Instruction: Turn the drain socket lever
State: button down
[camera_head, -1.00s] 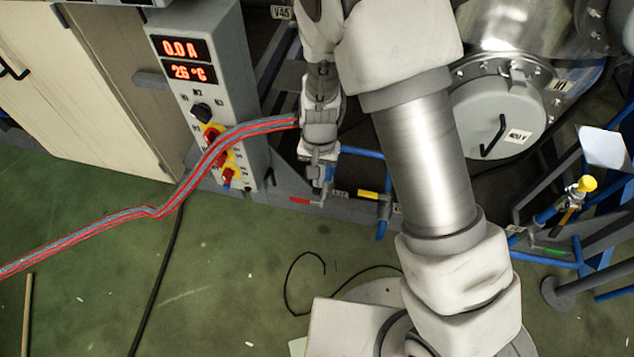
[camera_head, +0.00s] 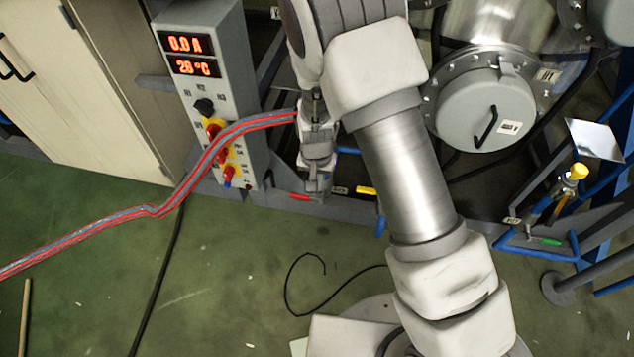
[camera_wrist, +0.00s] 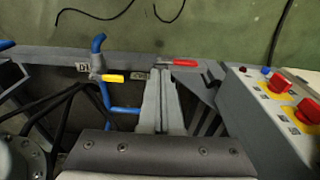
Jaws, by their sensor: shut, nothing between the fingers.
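A red lever (camera_head: 300,197) sits low on the grey frame rail, and it also shows in the wrist view (camera_wrist: 185,62). A yellow lever (camera_head: 366,191) on a blue pipe is to its right, and it shows left of my fingers in the wrist view (camera_wrist: 113,77). I cannot tell which is the drain socket lever. My gripper (camera_wrist: 162,73) is shut and empty, pointing down between the two levers, its tips close to the red one. It also shows in the head view (camera_head: 318,188), partly hidden by my arm. Contact with either lever cannot be made out.
A grey control box (camera_head: 212,90) with red knobs stands just left of my gripper. A round vessel (camera_head: 485,108) is behind my arm. Blue pipes with a yellow-capped valve (camera_head: 578,172) are at right.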

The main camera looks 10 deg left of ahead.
jog(key=f, duration=0.3)
jog(key=shift+w+f+b, duration=0.1)
jog(key=shift+w+b, duration=0.3)
jog(key=shift+w+d+f+b, duration=0.1)
jog(key=shift+w+f+b, duration=0.1)
jog(key=shift+w+f, duration=0.4)
jog(key=shift+w+d+f+b, duration=0.15)
jog(key=shift+w+f, duration=0.2)
jog(key=shift+f, duration=0.3)
jog(key=shift+a, duration=0.1)
jog(key=shift+r, duration=0.1)
